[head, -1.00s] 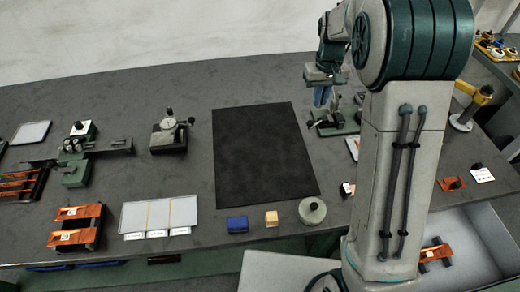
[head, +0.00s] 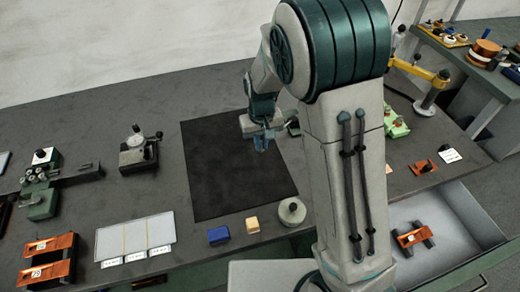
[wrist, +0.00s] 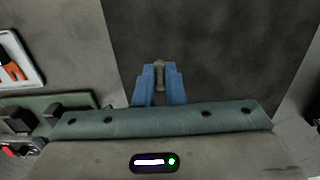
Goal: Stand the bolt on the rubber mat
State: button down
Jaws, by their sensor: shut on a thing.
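The rubber mat (head: 225,170) is a black rectangle lying flat on the grey bench in the head view. It also fills much of the wrist view (wrist: 220,60). My gripper (head: 262,146) hangs over the right part of the mat in the head view. In the wrist view my gripper (wrist: 159,74) has its blue fingers shut on the bolt (wrist: 160,71), a small dull grey-green piece showing between the tips. The bolt's lower end is hidden, and I cannot tell its tilt or its height above the mat. The head view does not show the bolt clearly.
A dial gauge stand (head: 138,155) is to the left. The mat's left part is bare. My arm hides part of the bench right of the mat.

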jog(key=shift+s+a+f, duration=0.1)
jog(key=shift+s+f, duration=0.05)
jog(key=shift+f, duration=0.05)
jog(key=shift+f+p, duration=0.35)
jog(key=shift+f, duration=1.55)
jog(key=shift+f, duration=0.2)
jog(key=c, duration=1.5)
grip_release()
jog(key=shift+r, duration=0.1)
